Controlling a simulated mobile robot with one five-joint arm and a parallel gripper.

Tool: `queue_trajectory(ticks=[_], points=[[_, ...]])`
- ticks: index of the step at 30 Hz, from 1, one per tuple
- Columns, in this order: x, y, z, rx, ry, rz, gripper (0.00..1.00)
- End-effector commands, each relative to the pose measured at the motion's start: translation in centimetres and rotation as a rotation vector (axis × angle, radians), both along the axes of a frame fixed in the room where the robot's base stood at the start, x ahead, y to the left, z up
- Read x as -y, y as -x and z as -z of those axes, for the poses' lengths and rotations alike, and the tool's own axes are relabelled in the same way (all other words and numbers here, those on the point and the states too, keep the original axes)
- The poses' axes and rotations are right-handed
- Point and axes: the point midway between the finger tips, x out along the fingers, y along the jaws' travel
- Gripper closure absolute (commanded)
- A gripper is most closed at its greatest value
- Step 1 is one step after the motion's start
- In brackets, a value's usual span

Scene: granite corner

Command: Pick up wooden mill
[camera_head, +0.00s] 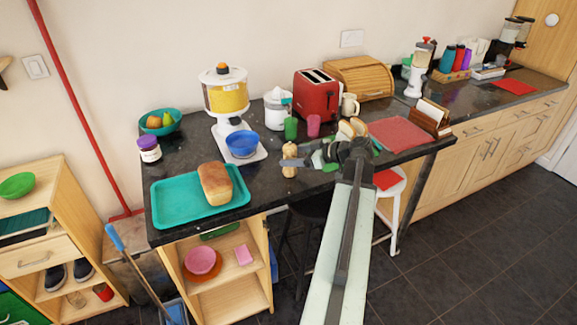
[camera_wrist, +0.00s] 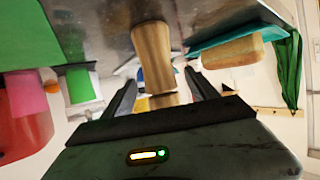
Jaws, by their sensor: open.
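The wooden mill (camera_head: 289,160) is a small light-brown upright piece near the counter's front edge, left of my gripper (camera_head: 308,162) in the head view. In the wrist view, which looks upside down, the mill (camera_wrist: 152,55) shows ahead, in line with the gap between the two dark fingers of my gripper (camera_wrist: 160,78). The fingers are apart, one on each side of it in the picture. I cannot tell whether the mill is fully between them or just beyond the tips. I see no grip on it.
A green cup (camera_head: 291,128) and a pink cup (camera_head: 313,126) stand behind the mill. A bread loaf (camera_head: 215,184) lies on a teal tray (camera_head: 172,212) to the left. A juice dispenser (camera_head: 226,92) with a blue bowl (camera_head: 242,144) and a red toaster (camera_head: 317,96) stand farther back.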

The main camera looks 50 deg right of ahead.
Motion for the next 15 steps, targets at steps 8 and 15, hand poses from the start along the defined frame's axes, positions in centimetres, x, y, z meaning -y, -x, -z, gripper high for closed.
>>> queue_trajectory(ticks=[8, 15], points=[[-1.2, -3.8, 1.8, 0.0, 0.001, -0.003, 0.32], [-1.3, -3.8, 1.7, 0.0, 0.0, -0.002, 0.49]])
